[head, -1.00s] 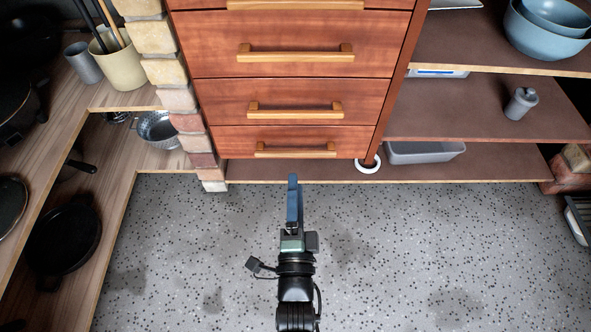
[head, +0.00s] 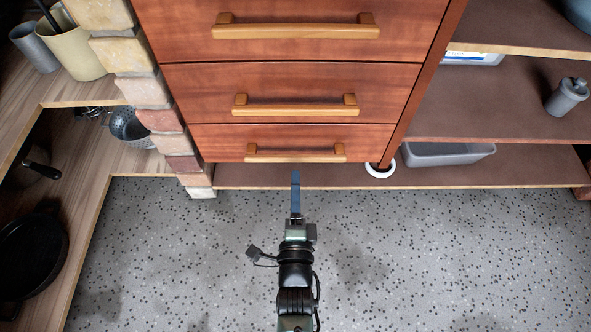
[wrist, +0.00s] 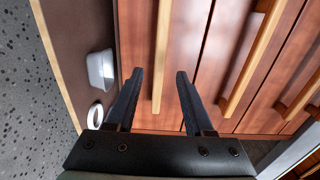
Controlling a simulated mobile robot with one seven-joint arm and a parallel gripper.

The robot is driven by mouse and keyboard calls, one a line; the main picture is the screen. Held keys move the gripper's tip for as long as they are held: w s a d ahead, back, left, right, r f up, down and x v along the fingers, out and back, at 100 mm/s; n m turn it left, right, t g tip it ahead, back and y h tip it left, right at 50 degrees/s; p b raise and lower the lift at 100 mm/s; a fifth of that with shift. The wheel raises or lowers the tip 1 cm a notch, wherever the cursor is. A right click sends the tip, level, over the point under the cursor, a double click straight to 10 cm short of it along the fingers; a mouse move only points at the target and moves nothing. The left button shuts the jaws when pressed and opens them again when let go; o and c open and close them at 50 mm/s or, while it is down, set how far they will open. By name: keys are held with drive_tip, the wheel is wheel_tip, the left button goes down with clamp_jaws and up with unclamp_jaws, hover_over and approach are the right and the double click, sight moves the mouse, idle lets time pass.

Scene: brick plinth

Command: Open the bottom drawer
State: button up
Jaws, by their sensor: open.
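The bottom drawer (head: 220,143) is the lowest of a stack of reddish wooden drawers and looks closed. Its light wooden bar handle (head: 295,153) runs across its front. My gripper (head: 295,178) is just in front of and below this handle in the head view. In the wrist view my gripper (wrist: 158,75) has two blue fingers spread apart, with nothing held. The handle (wrist: 161,60) shows between the fingers there, apart from both. Whether it lies within their depth I cannot tell.
Higher drawers carry similar handles, the closest being the handle above (head: 295,105). A brick column (head: 160,120) stands left of the drawers. Shelves at right hold a grey bin (head: 447,153) and a white ring (head: 380,168). The speckled floor (head: 420,250) is clear.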

sight(295, 161)
drive_tip(key=w+b, duration=0.2)
drive_tip(key=w, duration=0.2)
drive_tip(key=shift+w+f, duration=0.1)
drive_tip(key=shift+w, duration=0.7)
clamp_jaws()
idle(0.7)
